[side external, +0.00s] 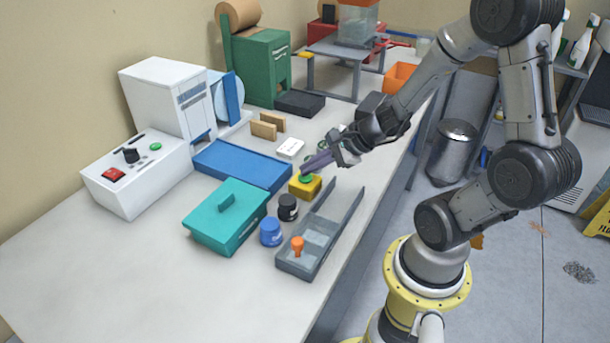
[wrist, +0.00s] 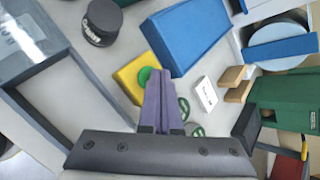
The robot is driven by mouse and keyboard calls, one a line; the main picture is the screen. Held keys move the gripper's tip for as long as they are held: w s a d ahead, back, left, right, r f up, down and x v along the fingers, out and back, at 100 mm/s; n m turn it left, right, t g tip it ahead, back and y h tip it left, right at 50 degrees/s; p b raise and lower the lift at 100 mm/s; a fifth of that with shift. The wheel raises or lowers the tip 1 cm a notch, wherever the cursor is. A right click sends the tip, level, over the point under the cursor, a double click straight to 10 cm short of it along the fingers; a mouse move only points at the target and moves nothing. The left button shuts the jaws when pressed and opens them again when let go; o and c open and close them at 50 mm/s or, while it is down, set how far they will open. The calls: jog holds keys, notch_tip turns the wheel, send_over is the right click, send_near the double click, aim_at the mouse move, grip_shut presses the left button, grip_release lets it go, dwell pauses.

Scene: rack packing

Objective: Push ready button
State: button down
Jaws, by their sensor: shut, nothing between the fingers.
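A yellow box with a green button on top (side external: 305,187) stands on the table, right of the teal box. In the wrist view the yellow box (wrist: 129,76) shows with its green button (wrist: 145,75) partly behind my fingertips. My gripper (side external: 308,168) is shut and empty, its purple fingers pointing at the button from the right. In the wrist view the shut fingertips (wrist: 157,76) overlap the button's edge. I cannot tell whether they touch it.
A grey tray (side external: 283,263) holding an orange piece (side external: 297,244), a black jar (side external: 288,207) and a blue jar (side external: 270,232) stand in front. A teal lidded box (side external: 207,238) and a blue block (side external: 240,166) lie left. A white control box (side external: 172,172) has another green button. The front-left table is clear.

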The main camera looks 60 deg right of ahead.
aim_at(310, 177)
jog(key=shift+f, duration=0.25)
jog(key=shift+r, duration=0.45)
dwell(0.3)
jog(key=shift+r, duration=3)
